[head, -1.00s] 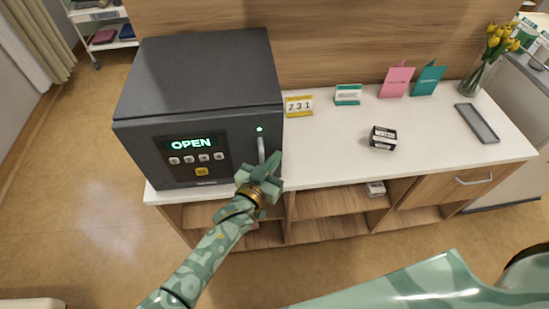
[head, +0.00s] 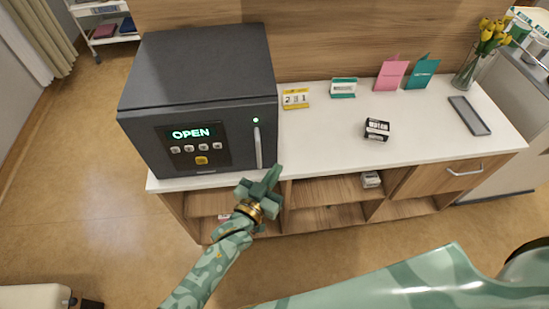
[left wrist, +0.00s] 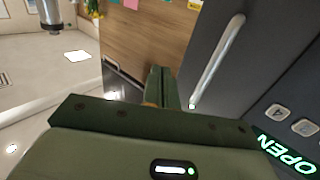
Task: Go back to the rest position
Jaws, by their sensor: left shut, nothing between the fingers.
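My left gripper (head: 272,180) is shut and empty. In the head view it is just below and to the right of the safe's handle, apart from it, in front of the counter's edge. The dark grey safe (head: 200,70) stands on the left end of the counter. Its door looks closed, its display (head: 192,133) reads OPEN, and a green light is lit above the upright handle (head: 258,147). In the left wrist view the shut fingers (left wrist: 162,85) are in the middle, with the handle (left wrist: 218,60) to their right. My right gripper is not in view.
The white counter (head: 320,130) bears a small black-and-white box (head: 377,129), a yellow calendar (head: 295,98), a pink card (head: 390,73), a teal card (head: 421,72), a grey tray (head: 469,116) and a vase of yellow flowers (head: 490,40). Open floor (head: 100,160) lies to the left.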

